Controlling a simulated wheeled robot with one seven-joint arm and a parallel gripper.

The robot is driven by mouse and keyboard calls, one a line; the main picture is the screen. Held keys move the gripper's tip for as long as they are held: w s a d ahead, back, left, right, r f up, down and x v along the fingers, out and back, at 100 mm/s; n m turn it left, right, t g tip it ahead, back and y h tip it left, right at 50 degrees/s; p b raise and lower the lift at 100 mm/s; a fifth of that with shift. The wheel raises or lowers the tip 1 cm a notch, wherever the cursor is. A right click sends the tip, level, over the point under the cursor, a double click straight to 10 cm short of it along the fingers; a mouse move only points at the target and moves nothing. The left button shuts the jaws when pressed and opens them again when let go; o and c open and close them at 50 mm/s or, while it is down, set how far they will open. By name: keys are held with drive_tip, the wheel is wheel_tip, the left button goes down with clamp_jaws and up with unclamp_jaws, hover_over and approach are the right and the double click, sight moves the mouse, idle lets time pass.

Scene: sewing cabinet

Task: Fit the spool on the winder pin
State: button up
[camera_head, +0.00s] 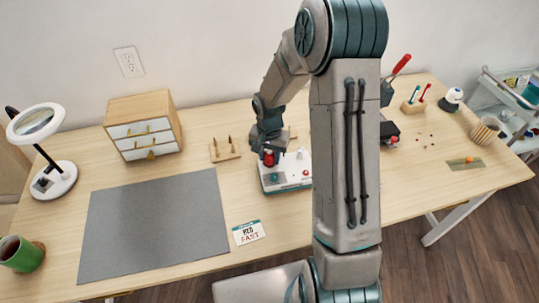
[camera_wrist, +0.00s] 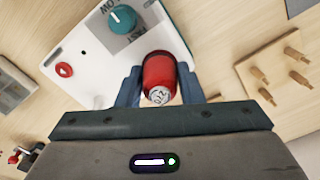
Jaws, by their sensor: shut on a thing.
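My gripper (camera_head: 267,150) is shut on a red spool (camera_head: 268,159). In the wrist view the red spool (camera_wrist: 160,78) sits between the two blue-grey fingers (camera_wrist: 160,88), with a pale, marked end face toward the camera. The white winder (camera_head: 288,180) is on the table below and beside the spool. In the wrist view the winder (camera_wrist: 85,55) shows a teal dial (camera_wrist: 122,19) with speed lettering and a red button (camera_wrist: 64,69). I cannot clearly make out the winder pin, nor whether the spool touches the winder.
A wooden peg stand (camera_head: 225,151) is left of the winder, also in the wrist view (camera_wrist: 285,80). A card reading "RED FAST" (camera_head: 249,232) lies in front. A grey mat (camera_head: 150,225), drawer box (camera_head: 143,126) and magnifier lamp (camera_head: 45,150) are left. My arm hides part of the table.

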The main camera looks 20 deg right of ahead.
drive_tip(key=shift+f, duration=0.15)
drive_tip(key=o, duration=1)
wheel_tip(320, 180, up, 14)
drive_tip(key=shift+f+b, duration=0.1)
drive_tip(key=shift+b, duration=0.3)
